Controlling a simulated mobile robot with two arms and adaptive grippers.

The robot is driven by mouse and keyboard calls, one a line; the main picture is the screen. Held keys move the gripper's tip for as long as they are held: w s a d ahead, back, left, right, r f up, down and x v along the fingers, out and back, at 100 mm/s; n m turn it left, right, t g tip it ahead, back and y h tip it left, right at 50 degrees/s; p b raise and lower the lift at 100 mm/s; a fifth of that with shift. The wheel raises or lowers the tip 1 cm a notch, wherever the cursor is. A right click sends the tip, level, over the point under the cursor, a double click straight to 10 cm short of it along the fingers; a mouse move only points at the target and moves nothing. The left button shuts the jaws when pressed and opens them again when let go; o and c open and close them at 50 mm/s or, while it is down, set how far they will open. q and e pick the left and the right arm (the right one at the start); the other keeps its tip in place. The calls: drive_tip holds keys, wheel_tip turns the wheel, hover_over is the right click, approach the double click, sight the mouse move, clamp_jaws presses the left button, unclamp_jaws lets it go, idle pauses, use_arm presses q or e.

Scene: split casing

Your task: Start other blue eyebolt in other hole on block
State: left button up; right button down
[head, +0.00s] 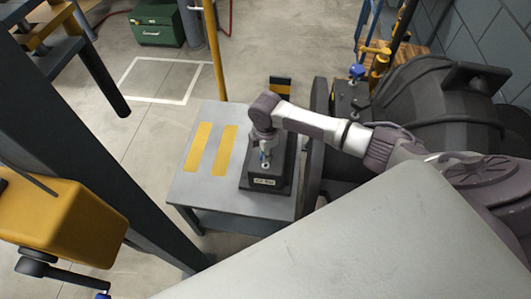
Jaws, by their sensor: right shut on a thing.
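The dark block (277,172) stands on the grey table (207,197), with a small light label on its front. My right gripper (264,150) reaches in from the right and points down over the block's top. It is shut on a blue eyebolt (263,156), of which only a small blue part shows below the fingers. A small light ring shows on the block just under it; I cannot tell whether the eyebolt touches it or sits in a hole. Another blue thing (357,71) shows on the machinery at the upper right. My left gripper is not in view.
Two yellow stripes (197,146) mark the clear left part of the table. A yellow post (214,50) rises behind it. The big dark casing (425,95) stands close on the right. A yellow housing (65,222) and a dark beam fill the left. A green box (156,24) is far back.

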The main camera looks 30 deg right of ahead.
drive_tip(key=shift+f+b, duration=0.45)
drive_tip(key=shift+f, duration=0.45)
idle(0.3)
